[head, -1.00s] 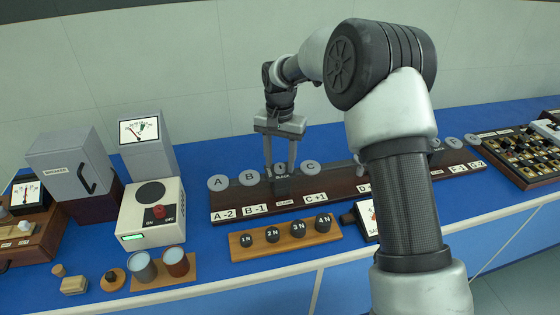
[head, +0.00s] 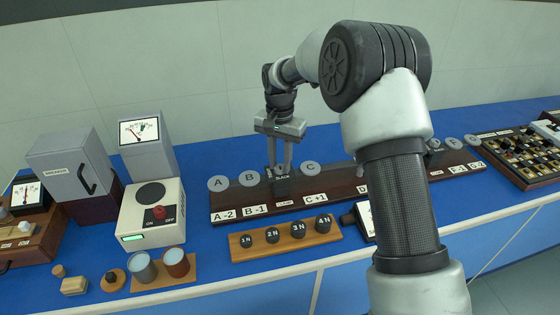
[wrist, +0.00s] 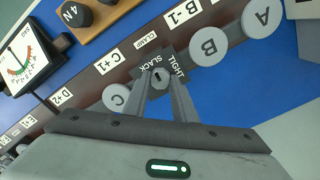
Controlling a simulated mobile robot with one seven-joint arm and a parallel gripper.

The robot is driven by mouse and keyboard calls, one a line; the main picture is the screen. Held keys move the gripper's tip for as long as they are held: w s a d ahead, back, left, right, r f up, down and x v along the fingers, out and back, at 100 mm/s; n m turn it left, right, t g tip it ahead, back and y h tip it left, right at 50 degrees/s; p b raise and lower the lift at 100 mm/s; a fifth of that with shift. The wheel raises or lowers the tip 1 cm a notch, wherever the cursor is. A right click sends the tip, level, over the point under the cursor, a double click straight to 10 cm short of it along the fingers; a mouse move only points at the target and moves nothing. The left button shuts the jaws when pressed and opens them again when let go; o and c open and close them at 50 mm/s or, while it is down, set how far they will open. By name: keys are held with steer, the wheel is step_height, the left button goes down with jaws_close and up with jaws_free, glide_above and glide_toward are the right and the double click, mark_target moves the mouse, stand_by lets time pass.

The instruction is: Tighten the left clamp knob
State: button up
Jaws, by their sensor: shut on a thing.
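The left clamp knob (wrist: 158,76) shows in the wrist view as a small dark round top with a pale line across it. It sits between the SLACK and TIGHT words on a dark clamp plate (wrist: 178,57). My gripper (wrist: 161,86) is shut on this knob, one finger on each side. In the head view my gripper (head: 280,167) points straight down at the clamp block (head: 283,187) between discs B and C. There the fingers mostly hide the knob.
Grey discs A (head: 218,183), B (head: 249,178) and C (head: 311,169) stand close around on the dark board (head: 335,188). A wooden strip (head: 258,254) with several black weights lies in front. A meter (head: 366,217) is partly hidden by my arm.

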mark_target(280, 166)
steer(key=m, duration=0.4)
steer(key=shift+p, duration=0.3)
steer(key=m+p, duration=0.1)
steer(key=m, duration=0.3)
steer(key=shift+r+m, duration=0.1)
steer(key=shift+m, duration=0.3)
steer(key=m+p, duration=0.1)
steer(key=m, duration=0.3)
steer(key=shift+m+p, duration=0.8)
steer(key=shift+m, duration=1.1)
steer(key=o, duration=1)
steer(key=shift+o, duration=0.2)
step_height(280, 166, up, 17)
steer(key=shift+r, duration=0.15)
